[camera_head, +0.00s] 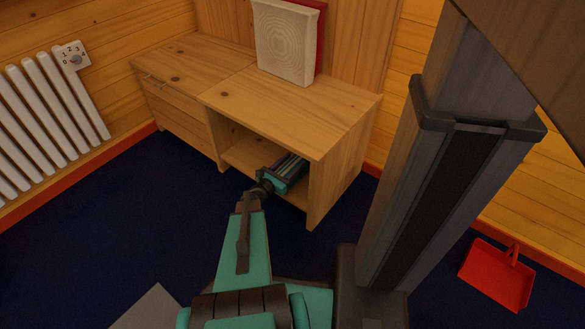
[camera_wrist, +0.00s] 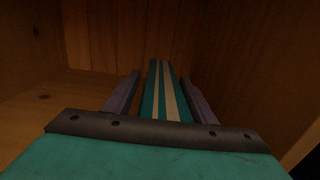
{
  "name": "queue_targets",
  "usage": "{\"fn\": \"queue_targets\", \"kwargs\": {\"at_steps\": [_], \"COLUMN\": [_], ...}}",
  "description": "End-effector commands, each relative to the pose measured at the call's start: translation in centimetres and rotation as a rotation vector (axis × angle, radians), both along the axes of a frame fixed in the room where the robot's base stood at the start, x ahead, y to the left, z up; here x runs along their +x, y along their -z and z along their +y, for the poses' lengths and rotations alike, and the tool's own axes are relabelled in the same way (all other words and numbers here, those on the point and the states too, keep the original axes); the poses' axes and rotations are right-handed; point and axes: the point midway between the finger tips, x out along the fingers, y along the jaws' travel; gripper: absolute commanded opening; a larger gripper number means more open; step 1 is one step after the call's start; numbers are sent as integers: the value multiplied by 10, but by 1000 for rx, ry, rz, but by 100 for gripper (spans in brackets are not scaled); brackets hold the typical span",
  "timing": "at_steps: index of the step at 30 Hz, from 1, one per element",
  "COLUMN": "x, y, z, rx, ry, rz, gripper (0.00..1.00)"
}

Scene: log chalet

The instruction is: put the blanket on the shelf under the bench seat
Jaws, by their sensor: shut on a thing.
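The wooden bench (camera_head: 290,105) stands against the log wall. It has a drawer front on its left and an open compartment on its right. The shelf (camera_head: 240,156) is the floor of that compartment, and it also shows in the wrist view (camera_wrist: 40,115). My gripper (camera_wrist: 162,95) reaches through the front opening into the compartment. It is shut on the blanket (camera_wrist: 153,85), a teal folded bundle with cream stripes, between its two fingers. Whether the blanket's underside touches the shelf is hidden.
A cream, patterned square object (camera_head: 285,40) stands on the bench top with a red one (camera_head: 321,30) behind it. A white radiator (camera_head: 50,105) is at the left wall. A red dustpan (camera_head: 497,274) lies at the right.

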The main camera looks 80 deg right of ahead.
Motion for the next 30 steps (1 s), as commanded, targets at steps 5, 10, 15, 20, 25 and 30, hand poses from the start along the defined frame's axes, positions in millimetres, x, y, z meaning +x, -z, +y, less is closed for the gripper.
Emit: {"fn": "queue_targets", "kwargs": {"at_steps": [5,10,15,20,25,30], "x": [0,1,1,1,1,1], "y": [19,32,33,33,37,37], "z": [0,0,0,0,0,0], "rx": [-1,-2,-2,-1,-1,0], "ry": [0,0,-1,-1,-1,-1], "rz": [0,1,1,0,0,0], "gripper": [26,26,26,26,26,69]}}
